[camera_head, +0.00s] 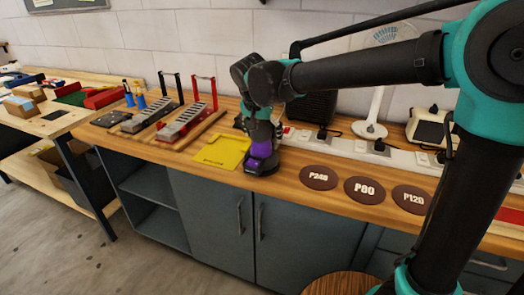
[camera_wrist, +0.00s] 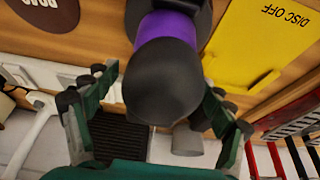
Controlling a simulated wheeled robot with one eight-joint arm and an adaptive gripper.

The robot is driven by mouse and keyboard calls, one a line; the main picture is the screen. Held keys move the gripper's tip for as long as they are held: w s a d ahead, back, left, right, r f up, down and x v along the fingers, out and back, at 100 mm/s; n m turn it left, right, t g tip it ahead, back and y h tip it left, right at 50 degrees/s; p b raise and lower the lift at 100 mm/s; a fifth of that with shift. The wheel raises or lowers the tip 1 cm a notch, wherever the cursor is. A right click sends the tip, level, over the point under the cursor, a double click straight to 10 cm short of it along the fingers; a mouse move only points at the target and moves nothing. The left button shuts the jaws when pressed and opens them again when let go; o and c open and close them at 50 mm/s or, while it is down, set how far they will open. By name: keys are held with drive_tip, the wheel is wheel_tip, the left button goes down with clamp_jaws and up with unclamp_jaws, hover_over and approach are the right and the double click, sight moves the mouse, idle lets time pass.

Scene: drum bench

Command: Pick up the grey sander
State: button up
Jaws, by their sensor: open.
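The sander (camera_head: 262,160) stands on the wooden bench top, with a dark base and a purple band. In the wrist view its rounded dark grey top (camera_wrist: 165,80) and purple band are close to the camera. My gripper (camera_head: 259,125) is above the sander, pointing down. In the wrist view my gripper (camera_wrist: 158,88) is open, with one green finger on each side of the grey top. I cannot tell whether either finger touches it. The far side of the sander is hidden.
A yellow plate marked DISC OFF (camera_head: 222,152) lies just left of the sander. Round discs P240 (camera_head: 318,178), P80 (camera_head: 364,190) and P120 (camera_head: 411,199) lie to its right. A socket strip (camera_head: 342,144), fan (camera_head: 372,128) and dark box (camera_head: 312,107) stand behind. Racks (camera_head: 186,122) stand left.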

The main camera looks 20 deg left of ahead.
drive_tip(key=shift+x, duration=0.8)
drive_tip(key=shift+c, duration=0.2)
drive_tip(key=shift+r, duration=0.1)
drive_tip(key=c, duration=1.5)
